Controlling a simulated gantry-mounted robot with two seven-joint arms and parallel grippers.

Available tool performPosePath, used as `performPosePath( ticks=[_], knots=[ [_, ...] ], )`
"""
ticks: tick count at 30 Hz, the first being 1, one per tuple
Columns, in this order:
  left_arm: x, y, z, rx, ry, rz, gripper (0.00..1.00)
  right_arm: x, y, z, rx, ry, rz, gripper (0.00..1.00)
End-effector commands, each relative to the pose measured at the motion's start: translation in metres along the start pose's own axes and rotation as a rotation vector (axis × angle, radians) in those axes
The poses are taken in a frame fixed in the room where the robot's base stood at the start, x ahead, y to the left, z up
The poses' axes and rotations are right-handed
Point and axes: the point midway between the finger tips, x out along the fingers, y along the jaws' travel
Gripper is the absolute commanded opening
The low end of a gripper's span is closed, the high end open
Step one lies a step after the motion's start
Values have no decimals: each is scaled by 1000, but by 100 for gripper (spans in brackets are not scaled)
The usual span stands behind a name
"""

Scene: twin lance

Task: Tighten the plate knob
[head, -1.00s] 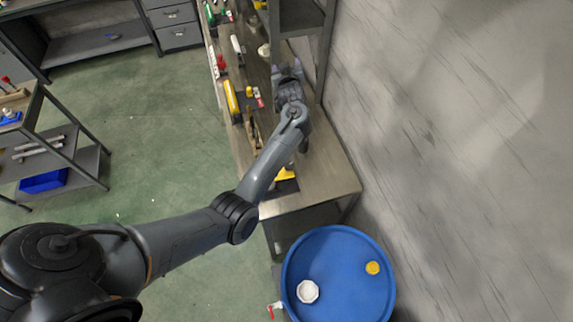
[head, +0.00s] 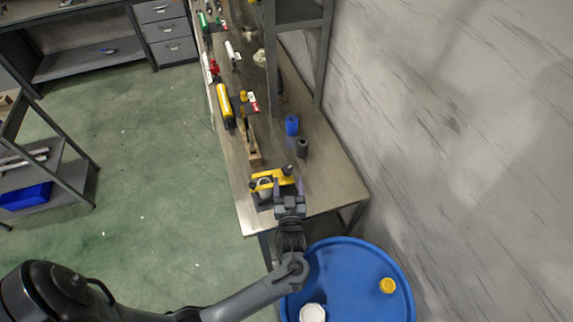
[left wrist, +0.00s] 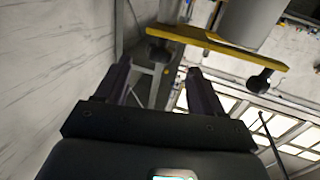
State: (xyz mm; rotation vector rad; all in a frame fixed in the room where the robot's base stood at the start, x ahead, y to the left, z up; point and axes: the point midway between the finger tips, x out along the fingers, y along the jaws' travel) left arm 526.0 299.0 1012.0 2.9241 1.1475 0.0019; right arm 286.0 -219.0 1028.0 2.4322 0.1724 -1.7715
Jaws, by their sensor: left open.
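A yellow plate (head: 268,181) lies near the close end of the bench, around a pale cylinder (head: 265,189). In the left wrist view the yellow plate (left wrist: 215,44) spans the top, beside a grey cylinder (left wrist: 245,22). A black knob (left wrist: 160,52) hangs under its left end and another black knob (left wrist: 261,82) under its right end. My left gripper (head: 288,186) is at the plate's right end. Its jaws are open and empty in the left wrist view (left wrist: 159,68), with the left knob lined up between and beyond the fingertips. Contact cannot be told. My right gripper is out of view.
A blue cylinder (head: 292,125) and a dark cylinder (head: 303,148) stand behind on the bench (head: 325,180). A wooden block (head: 254,157) and a yellow tool (head: 224,102) lie farther left. A shelf post stands behind; a blue drum (head: 350,270) is at the front.

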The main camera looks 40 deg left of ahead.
Motion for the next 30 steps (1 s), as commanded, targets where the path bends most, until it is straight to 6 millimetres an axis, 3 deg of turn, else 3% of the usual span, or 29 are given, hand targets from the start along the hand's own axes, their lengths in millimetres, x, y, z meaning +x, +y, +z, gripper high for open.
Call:
performPosePath(
  ticks=[9, 15, 29, 30],
  knots=[
    [53, 0, -1, 2, 1, 0, 68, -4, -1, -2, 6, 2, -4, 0],
    [74, 0, 0, 2, 0, 0, 68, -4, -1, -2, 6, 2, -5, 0],
    [82, 0, 1, 0, -2, 1, 68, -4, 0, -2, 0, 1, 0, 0],
    [82, 0, 0, 0, -2, 0, 62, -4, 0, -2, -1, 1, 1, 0]
  ],
)
